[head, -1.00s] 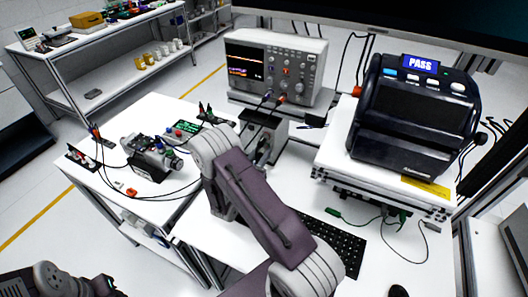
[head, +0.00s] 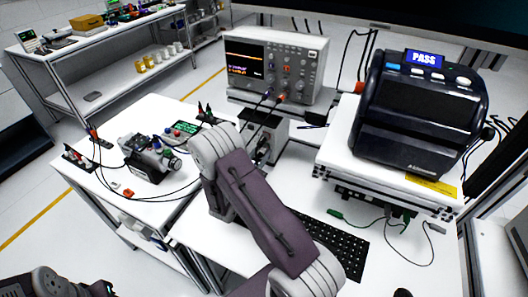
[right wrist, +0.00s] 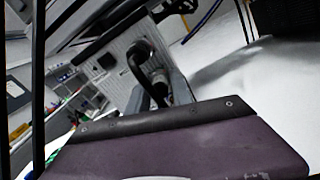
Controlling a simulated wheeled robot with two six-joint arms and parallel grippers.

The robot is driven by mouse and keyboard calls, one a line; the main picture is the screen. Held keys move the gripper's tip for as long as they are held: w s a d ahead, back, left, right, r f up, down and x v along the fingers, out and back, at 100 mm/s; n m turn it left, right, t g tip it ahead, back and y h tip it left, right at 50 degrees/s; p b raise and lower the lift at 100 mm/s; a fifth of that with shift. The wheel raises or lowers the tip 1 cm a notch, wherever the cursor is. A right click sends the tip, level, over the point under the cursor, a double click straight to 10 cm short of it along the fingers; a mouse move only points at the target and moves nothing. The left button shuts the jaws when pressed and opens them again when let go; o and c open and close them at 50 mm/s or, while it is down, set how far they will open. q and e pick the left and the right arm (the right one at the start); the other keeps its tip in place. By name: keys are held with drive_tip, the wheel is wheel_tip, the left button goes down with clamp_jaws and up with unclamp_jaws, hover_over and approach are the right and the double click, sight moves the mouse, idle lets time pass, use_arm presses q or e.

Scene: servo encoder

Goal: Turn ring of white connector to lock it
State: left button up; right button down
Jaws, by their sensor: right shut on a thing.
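My right arm reaches up from the lower right of the head view and bends down at its top joint. My right gripper (head: 263,150) is small and partly hidden behind that joint, at the front of a white box with a dark top (head: 264,120). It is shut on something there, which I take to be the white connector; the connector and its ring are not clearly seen.
An oscilloscope (head: 275,65) stands behind the box. A black device reading PASS (head: 418,115) stands on a raised white platform at the right. A motor assembly (head: 150,155) with loose cables sits on the left table. A black keyboard (head: 335,245) lies before my right arm.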

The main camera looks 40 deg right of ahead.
drive_tip(key=shift+m+b, duration=0.45)
drive_tip(key=shift+m, duration=0.25)
drive_tip(key=c, duration=1.4)
unclamp_jaws()
drive_tip(key=shift+c, duration=0.2)
drive_tip(key=shift+a, duration=0.15)
drive_tip(key=v, duration=0.9)
